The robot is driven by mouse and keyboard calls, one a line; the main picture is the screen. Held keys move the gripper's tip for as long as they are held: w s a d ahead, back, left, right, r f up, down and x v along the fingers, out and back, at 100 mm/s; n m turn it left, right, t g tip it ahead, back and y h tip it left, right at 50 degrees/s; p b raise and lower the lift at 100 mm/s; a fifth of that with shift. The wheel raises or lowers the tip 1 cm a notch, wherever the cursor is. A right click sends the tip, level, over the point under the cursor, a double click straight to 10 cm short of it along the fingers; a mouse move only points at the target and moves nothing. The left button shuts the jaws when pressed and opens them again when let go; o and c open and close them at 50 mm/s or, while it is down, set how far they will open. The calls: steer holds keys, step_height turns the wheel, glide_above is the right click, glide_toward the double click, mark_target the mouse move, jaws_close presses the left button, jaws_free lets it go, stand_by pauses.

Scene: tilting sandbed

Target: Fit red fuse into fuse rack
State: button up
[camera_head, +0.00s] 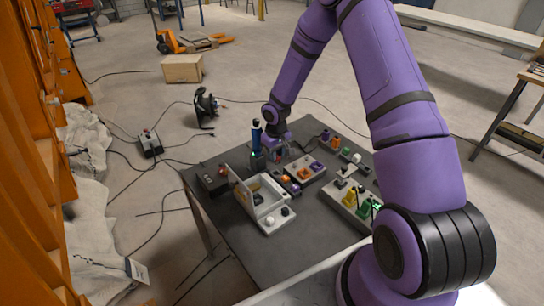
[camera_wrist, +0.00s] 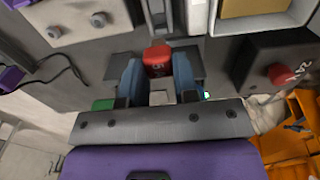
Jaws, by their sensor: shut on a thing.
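The red fuse (camera_wrist: 157,60) is held between the two blue fingers of my gripper (camera_wrist: 158,72) in the wrist view, with its top end showing. My gripper (camera_head: 279,153) is low over the far side of the dark table in the head view, where the fuse is mostly hidden by the fingers. I cannot tell whether the fuse touches anything below it. A light grey holder (camera_head: 305,171) with orange and purple blocks stands just right of and below my gripper; I cannot tell whether it is the fuse rack.
A white open case (camera_head: 262,205) stands at the table's front left. A light tray (camera_head: 352,207) with yellow and green parts is at the right. A dark box with a red button (camera_wrist: 279,74) lies right of my gripper in the wrist view. The table's front (camera_head: 235,245) is clear.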

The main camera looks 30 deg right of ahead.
mark_target(276, 164)
stand_by(0.3)
steer(key=shift+f, duration=2.2)
steer(key=shift+f, duration=1.25)
steer(key=o, duration=1)
steer(key=shift+o, duration=0.5)
steer(key=shift+r, duration=0.1)
steer(key=shift+o, duration=0.4)
steer(key=shift+d+r, duration=0.1)
steer(key=shift+r, duration=0.4)
steer(key=shift+o, duration=1.1)
steer(key=shift+r, duration=3.45)
